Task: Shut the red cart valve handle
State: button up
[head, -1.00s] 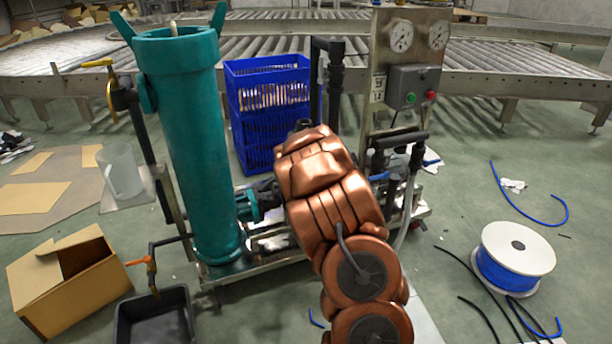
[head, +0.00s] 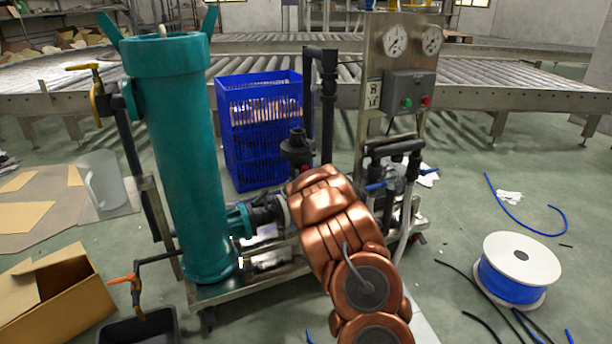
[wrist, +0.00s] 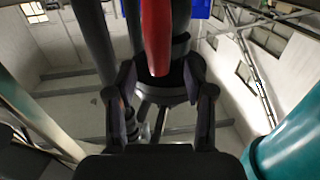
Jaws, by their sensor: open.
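The red handle (wrist: 156,38) shows in the wrist view as a long red bar coming down from the top edge, beside dark pipes. My gripper (wrist: 161,70) is open, with one dark finger on each side of the bar's lower end. I cannot tell whether either finger touches it. In the head view, a small red spot, probably part of the handle (head: 304,168), shows under the black fitting, just above my copper-coloured arm. My arm hides my gripper there. The cart (head: 270,285) carries a teal cylinder, black pipes and a gauge panel.
The teal cylinder (head: 185,160) stands left of my arm and also shows in the wrist view (wrist: 290,145). The black upright pipe (head: 328,105) and gauge panel (head: 393,80) stand behind. A blue crate (head: 250,165) is beyond. A cable reel (head: 520,262) lies on the floor at right.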

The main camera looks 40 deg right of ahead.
jog(key=shift+b+x, duration=0.45)
jog(key=shift+x, duration=0.85)
grip_shut()
